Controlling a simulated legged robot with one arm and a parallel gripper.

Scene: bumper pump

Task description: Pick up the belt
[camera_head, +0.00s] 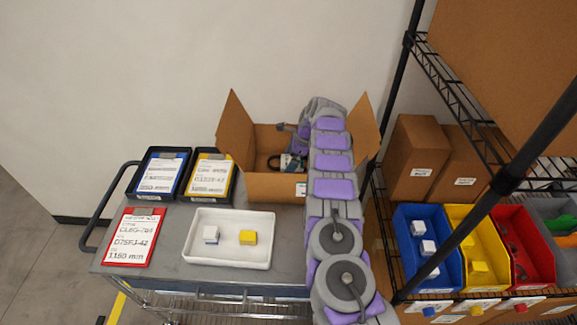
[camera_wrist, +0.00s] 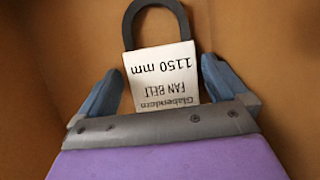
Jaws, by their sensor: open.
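The belt is a dark loop (camera_wrist: 158,10) with a white sleeve (camera_wrist: 160,80) whose upside-down print reads "FAN BELT" and "1150 mm" in the wrist view. It is in the open cardboard box (camera_head: 262,187) on the cart; its dark loop also shows in the head view (camera_head: 273,162). My gripper (camera_wrist: 162,82) is open, with one finger on each side of the white sleeve. Whether the fingers touch the sleeve I cannot tell. In the head view my arm reaches into the box and hides its right part, and the fingertips cannot be made out there.
On the cart stand a white tray (camera_head: 262,262) with a white and a yellow block, a red-framed sign (camera_head: 133,238) reading "1150 mm", and blue (camera_head: 163,174) and yellow (camera_head: 209,176) framed signs. A shelf rack with a dark post (camera_head: 500,190) and coloured bins stands close on the right.

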